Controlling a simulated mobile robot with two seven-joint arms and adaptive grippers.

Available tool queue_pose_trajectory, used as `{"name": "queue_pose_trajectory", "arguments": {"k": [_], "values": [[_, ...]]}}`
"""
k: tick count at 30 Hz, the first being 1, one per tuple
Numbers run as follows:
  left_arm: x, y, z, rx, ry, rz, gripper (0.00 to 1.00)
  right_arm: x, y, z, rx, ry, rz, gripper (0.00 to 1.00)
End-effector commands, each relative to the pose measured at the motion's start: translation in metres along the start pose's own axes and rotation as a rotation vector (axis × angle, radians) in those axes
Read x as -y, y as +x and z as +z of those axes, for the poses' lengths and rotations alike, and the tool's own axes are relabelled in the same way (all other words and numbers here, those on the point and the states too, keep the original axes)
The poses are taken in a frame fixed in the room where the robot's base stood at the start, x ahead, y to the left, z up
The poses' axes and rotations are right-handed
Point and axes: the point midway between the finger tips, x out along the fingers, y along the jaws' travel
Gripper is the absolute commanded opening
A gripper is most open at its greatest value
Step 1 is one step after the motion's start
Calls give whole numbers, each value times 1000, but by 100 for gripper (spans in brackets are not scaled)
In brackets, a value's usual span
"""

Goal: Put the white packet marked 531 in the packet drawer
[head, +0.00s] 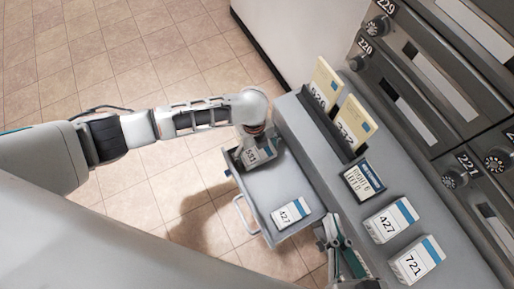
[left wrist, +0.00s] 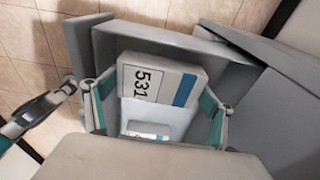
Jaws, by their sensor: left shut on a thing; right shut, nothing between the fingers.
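The white packet marked 531 (head: 253,156) has a blue stripe and is held by my left gripper (head: 250,140) over the far end of the open grey packet drawer (head: 262,186). In the left wrist view the packet (left wrist: 150,84) sits between the two teal-lined fingers of the left gripper (left wrist: 158,108), its number facing the camera. Whether its underside touches the drawer floor, I cannot tell. A white packet marked 427 (head: 291,213) lies inside the drawer near its front end. My right gripper (head: 336,236) is shut and empty beside the drawer's near right corner.
On the grey counter (head: 318,160) stand two cream envelopes (head: 326,84) in a dark holder, a dark-framed sign (head: 362,180), another white packet marked 427 (head: 391,220) and one marked 721 (head: 418,261). Numbered mailboxes with dials (head: 420,80) rise behind. Tiled floor (head: 110,60) is clear at left.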

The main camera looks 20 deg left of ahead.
Motion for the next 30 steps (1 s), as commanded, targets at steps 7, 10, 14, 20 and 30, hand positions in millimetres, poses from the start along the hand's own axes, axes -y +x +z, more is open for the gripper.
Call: {"name": "queue_pose_trajectory", "arguments": {"k": [7, 10, 14, 20, 30], "values": [[2, 4, 1, 1, -1, -2, 59, 5, 0, 2, -2, 31, -6, 0], [2, 3, 2, 1, -1, -2, 59, 5, 0, 1, -2, 30, -6, 0], [2, 3, 1, 1, 0, -2, 96, 4, 0, 2, -1, 26, -5, 0], [2, 3, 1, 1, 0, -1, 100, 3, -1, 3, 3, 22, -5, 0], [0, -19, 2, 8, 0, -6, 100, 5, -2, -15, -29, 5, -8, 0]]}}
